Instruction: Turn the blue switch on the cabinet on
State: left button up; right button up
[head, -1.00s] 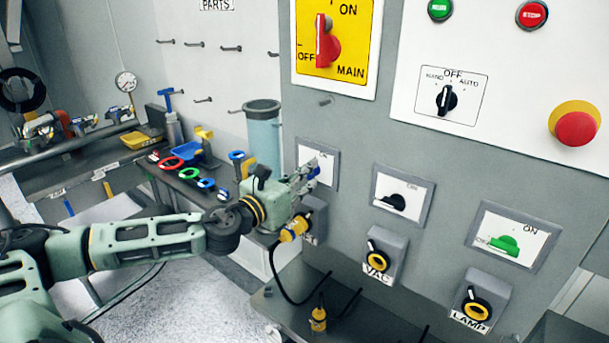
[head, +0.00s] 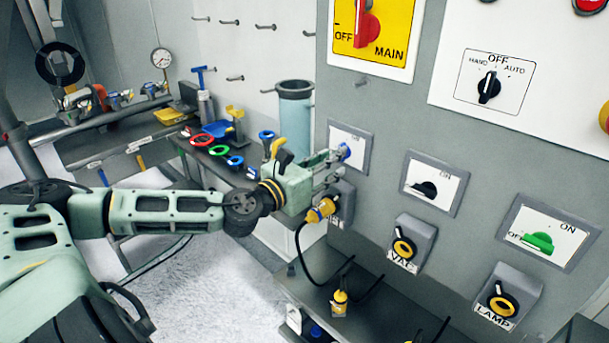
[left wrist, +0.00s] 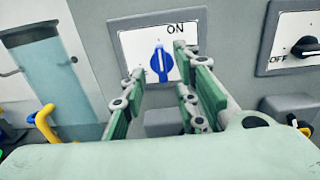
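The blue switch (head: 344,151) is on a white plate in a grey frame on the cabinet front. In the left wrist view the blue switch (left wrist: 159,63) has its handle close to upright, with the word ON above and to its right. My left gripper (head: 333,164) is at this plate. In the left wrist view its fingers (left wrist: 158,68) are apart, one on each side of the switch, with clear gaps to it. I cannot tell how far the fingertips are from the plate. My right gripper is not in view.
A black switch (head: 424,189) and a green switch (head: 537,242) are to the right on the cabinet. A yellow plug (head: 321,210) sits in a socket just below my left gripper. A light-blue cylinder (head: 293,117) stands behind it.

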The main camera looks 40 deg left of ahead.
pick_arm(q)
jog(key=s, duration=0.9)
jog(key=shift+s+a, duration=0.3)
jog(key=shift+s, duration=0.05)
